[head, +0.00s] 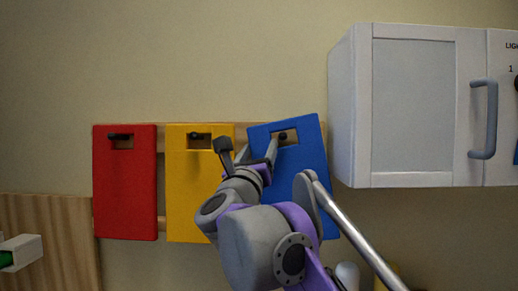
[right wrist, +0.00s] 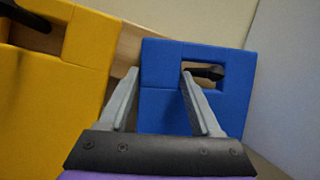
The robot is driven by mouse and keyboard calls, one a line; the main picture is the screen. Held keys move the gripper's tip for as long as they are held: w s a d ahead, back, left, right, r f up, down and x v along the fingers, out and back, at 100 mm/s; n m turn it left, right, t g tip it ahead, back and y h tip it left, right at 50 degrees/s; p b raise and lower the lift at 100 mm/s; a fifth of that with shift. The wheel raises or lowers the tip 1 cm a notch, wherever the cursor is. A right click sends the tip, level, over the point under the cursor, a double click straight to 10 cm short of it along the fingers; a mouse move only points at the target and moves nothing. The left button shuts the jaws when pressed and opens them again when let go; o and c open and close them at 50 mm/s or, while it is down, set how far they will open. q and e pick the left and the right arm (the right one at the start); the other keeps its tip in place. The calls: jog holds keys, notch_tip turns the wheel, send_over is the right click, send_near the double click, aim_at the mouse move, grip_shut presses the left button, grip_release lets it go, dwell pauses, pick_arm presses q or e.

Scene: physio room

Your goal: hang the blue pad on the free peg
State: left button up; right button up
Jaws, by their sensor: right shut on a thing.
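The blue pad (head: 306,172) is at the right end of the wooden peg rail, tilted, its top leaning left. A dark peg (head: 283,137) shows in its slot; in the right wrist view this peg (right wrist: 205,73) also shows in the slot. My right gripper (head: 247,147) is shut on the left side strip of the blue pad (right wrist: 165,100), one finger at the slot and one past the left edge. The palm and arm hide the pad's lower left part. My left gripper is not in view.
A yellow pad (head: 186,180) and a red pad (head: 125,185) hang straight on pegs to the left. A white wall cabinet (head: 412,110) stands close to the right of the blue pad. A white box-like thing (head: 22,250) is at the lower left.

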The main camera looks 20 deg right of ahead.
jog(key=shift+w+f, duration=0.15)
jog(key=shift+f, duration=0.05)
jog(key=o, duration=1.2)
jog(key=shift+w, duration=0.1)
jog(key=shift+c, duration=0.2)
jog(key=o, duration=0.4)
jog(key=shift+d, duration=0.1)
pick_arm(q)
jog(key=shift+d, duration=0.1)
pick_arm(e)
jog(key=shift+s+a+f, duration=0.2)
jog(key=shift+s+a+f+b, duration=0.4)
jog(key=shift+s+a+f, duration=0.2)
jog(key=shift+a+f, duration=0.15)
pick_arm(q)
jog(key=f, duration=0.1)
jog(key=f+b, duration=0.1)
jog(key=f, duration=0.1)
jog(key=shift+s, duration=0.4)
pick_arm(e)
jog(key=v, duration=0.5)
jog(key=r+v, duration=0.1)
jog(key=v, duration=0.2)
jog(key=shift+s+d, duration=0.15)
jog(key=shift+s, duration=0.25)
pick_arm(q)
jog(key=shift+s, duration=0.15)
pick_arm(e)
jog(key=shift+s, duration=0.1)
